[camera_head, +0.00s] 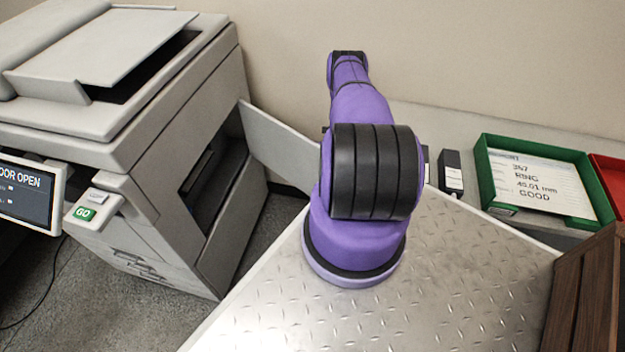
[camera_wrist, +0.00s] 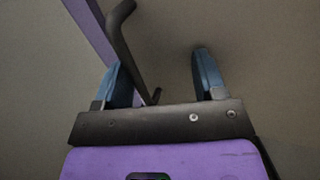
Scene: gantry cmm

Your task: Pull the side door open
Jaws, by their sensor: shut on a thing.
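The side door (camera_head: 277,146) is a light grey panel on the right side of the grey machine (camera_head: 170,215). It stands swung out from the machine, and a dark opening (camera_head: 213,180) shows beside it. Its far end is hidden behind my arm in the head view. In the wrist view, a dark bar handle (camera_wrist: 124,45) runs between the two blue-padded fingers of my gripper (camera_wrist: 160,62), close to the left finger. My gripper is shut on this handle. The gripper itself is hidden in the head view.
A green tray (camera_head: 486,180) with a card stands on the right by a red tray (camera_head: 608,184). A small black box (camera_head: 451,172) stands nearby. A wooden crate (camera_head: 585,290) is at lower right.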

